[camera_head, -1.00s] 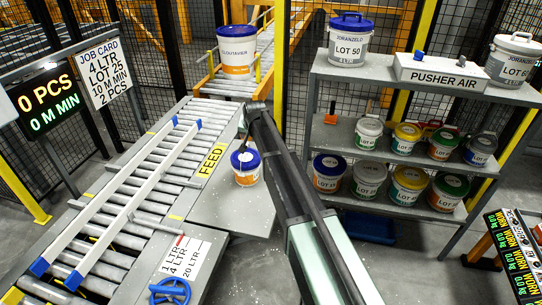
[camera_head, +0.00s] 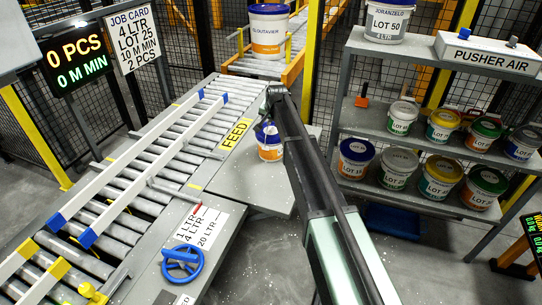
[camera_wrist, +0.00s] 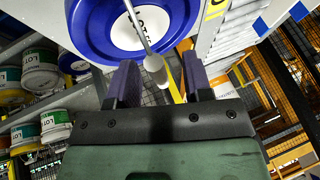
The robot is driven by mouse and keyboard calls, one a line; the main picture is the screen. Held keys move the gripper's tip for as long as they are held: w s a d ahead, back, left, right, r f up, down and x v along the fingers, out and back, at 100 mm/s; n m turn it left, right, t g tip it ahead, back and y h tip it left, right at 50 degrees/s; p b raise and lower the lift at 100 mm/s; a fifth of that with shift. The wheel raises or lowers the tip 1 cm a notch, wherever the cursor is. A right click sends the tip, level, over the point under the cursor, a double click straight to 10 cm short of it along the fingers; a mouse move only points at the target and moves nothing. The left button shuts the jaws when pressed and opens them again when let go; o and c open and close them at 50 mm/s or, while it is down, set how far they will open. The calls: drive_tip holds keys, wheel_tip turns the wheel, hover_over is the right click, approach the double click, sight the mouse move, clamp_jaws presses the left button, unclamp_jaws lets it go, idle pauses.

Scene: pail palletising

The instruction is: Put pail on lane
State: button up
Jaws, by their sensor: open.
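A small white and orange pail (camera_head: 269,148) with a blue lid stands upright on the grey side plate beside the lane. The lane (camera_head: 150,170) is a roller conveyor with two white guide rails, marked FEED. My gripper (camera_head: 271,122) is over the pail, partly hidden by its own dark arm. In the wrist view the pail's blue lid (camera_wrist: 95,25) fills the top left. The wire handle with its white grip (camera_wrist: 155,68) shows between my gripper's two parted purple fingers (camera_wrist: 158,75). The fingers are open; whether they touch the handle cannot be told.
A shelf (camera_head: 350,125) with several pails stands at the right. A large pail (camera_head: 268,30) with a blue lid stands on rollers at the back. A blue handwheel (camera_head: 181,262) and size scale (camera_head: 197,228) are beside the lane. The job card (camera_head: 138,38) reads 4 LTR, LOT 25.

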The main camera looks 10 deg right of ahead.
drive_tip(key=shift+w+f, duration=0.25)
drive_tip(key=shift+f, duration=0.25)
drive_tip(key=shift+s+r, duration=0.1)
drive_tip(key=shift+r, duration=0.1)
drive_tip(key=shift+c, duration=0.2)
clamp_jaws()
idle(0.6)
